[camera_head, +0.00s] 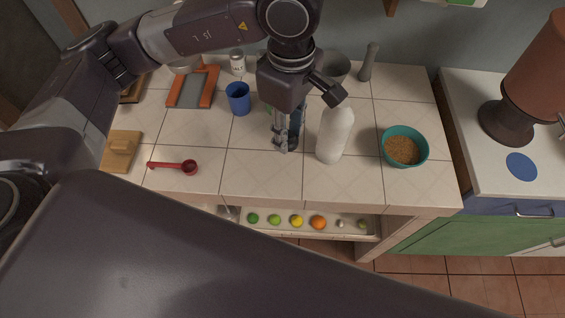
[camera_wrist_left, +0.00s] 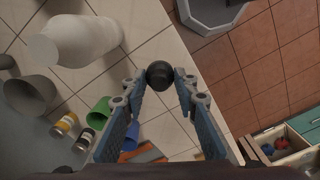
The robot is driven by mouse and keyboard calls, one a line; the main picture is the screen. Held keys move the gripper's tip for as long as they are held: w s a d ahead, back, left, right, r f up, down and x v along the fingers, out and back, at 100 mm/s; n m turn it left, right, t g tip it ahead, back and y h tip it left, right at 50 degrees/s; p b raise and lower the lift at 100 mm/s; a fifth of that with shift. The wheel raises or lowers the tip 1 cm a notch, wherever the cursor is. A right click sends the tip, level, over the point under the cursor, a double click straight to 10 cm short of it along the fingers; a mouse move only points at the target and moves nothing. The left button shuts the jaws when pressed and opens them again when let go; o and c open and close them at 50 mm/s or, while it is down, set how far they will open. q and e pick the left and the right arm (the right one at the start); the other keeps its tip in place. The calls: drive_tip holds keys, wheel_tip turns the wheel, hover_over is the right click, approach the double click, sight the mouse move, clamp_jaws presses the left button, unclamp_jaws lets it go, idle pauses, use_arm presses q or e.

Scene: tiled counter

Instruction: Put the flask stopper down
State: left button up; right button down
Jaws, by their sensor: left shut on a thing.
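My left gripper (camera_head: 284,147) hangs over the tiled counter, just left of a white bottle-shaped flask (camera_head: 336,134). In the left wrist view its fingers (camera_wrist_left: 159,84) are shut on a round black stopper (camera_wrist_left: 159,73), held at the fingertips. The stopper shows there against the counter's front edge; whether it touches the tiles I cannot tell. In the head view the fingers hide it. The flask stands upright and apart from the gripper, and also shows in the left wrist view (camera_wrist_left: 80,40). My right gripper is not in view.
A blue cup (camera_head: 238,98) stands behind left of the gripper. A red scoop (camera_head: 176,167) lies at the left front. A teal bowl (camera_head: 404,148) of grain stands right of the flask. The tiles between the scoop and the gripper are clear. Fruit lies on a lower shelf (camera_head: 335,232).

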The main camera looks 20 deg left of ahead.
use_arm(q)
drive_tip(key=p, duration=0.2)
hover_over(286, 176)
wheel_tip(286, 176, down, 10)
drive_tip(key=shift+r, duration=0.15)
drive_tip(key=shift+d+f, duration=0.1)
drive_tip(key=shift+f, duration=0.55)
wheel_tip(286, 176, down, 4)
drive_tip(key=shift+r+p, duration=0.25)
drive_tip(key=shift+p, duration=0.45)
drive_tip(key=shift+f, duration=0.15)
drive_tip(key=shift+f+b, duration=0.2)
drive_tip(key=shift+b, duration=0.1)
drive_tip(key=o, duration=0.8)
drive_tip(key=shift+r, duration=0.1)
